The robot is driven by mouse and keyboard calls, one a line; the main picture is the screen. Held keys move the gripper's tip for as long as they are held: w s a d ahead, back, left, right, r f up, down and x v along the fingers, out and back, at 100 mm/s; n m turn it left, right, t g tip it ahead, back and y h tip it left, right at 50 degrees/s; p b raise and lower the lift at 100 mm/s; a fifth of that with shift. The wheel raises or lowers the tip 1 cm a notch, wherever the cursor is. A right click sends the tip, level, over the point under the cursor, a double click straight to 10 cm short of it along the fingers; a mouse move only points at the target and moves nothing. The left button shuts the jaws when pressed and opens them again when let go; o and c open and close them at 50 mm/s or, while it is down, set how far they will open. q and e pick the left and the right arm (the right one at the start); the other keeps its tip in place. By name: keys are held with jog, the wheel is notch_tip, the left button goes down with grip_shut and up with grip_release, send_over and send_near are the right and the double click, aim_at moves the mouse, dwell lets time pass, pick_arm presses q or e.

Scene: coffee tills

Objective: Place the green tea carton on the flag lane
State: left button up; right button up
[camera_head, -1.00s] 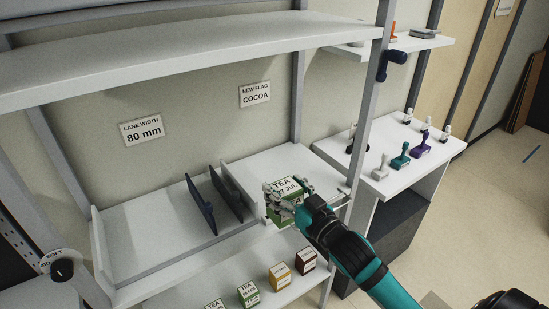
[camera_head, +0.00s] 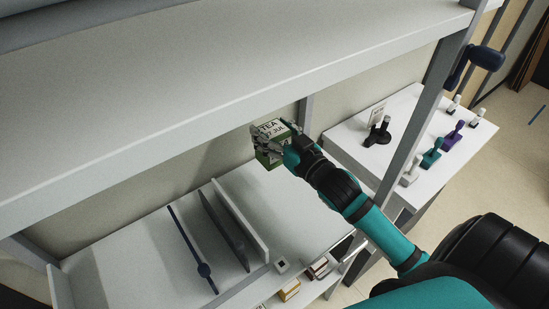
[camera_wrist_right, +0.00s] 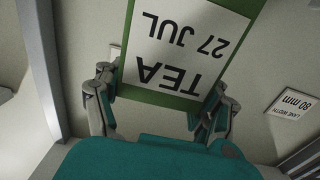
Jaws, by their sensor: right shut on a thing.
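The green tea carton (camera_head: 271,148) has a white label reading TEA and 27 JUL. My right gripper (camera_head: 270,146) is shut on it and holds it raised above the right part of the middle shelf, below the upper shelf. In the right wrist view, the carton (camera_wrist_right: 185,50) sits between the two fingers (camera_wrist_right: 160,102), its label upside down in the picture. No lane labelled as the flag lane can be made out in the head view now. My left gripper is not in view.
The middle shelf (camera_head: 135,262) carries upright dark dividers (camera_head: 190,248) and a white divider (camera_head: 240,222). The upper shelf (camera_head: 220,95) overhangs it. Small cartons (camera_head: 290,290) stand lower down. A side table (camera_head: 350,145) at right holds several stamps. A lane width sign (camera_wrist_right: 293,103) is on the wall.

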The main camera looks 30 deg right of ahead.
aim_at(279, 163)
jog(key=shift+f, duration=0.35)
jog(key=f, duration=0.1)
jog(key=s+f, duration=0.1)
jog(key=f, duration=0.1)
jog(key=shift+s+a+f, duration=0.25)
jog(key=shift+s+a, duration=0.05)
jog(key=f, duration=0.4)
jog(key=shift+w+d+f+p, duration=0.15)
jog(key=shift+w+p, duration=0.25)
jog(key=shift+s+f, duration=0.15)
jog(key=shift+f, duration=0.15)
jog(key=shift+f, duration=0.15)
jog(key=o, duration=1.3)
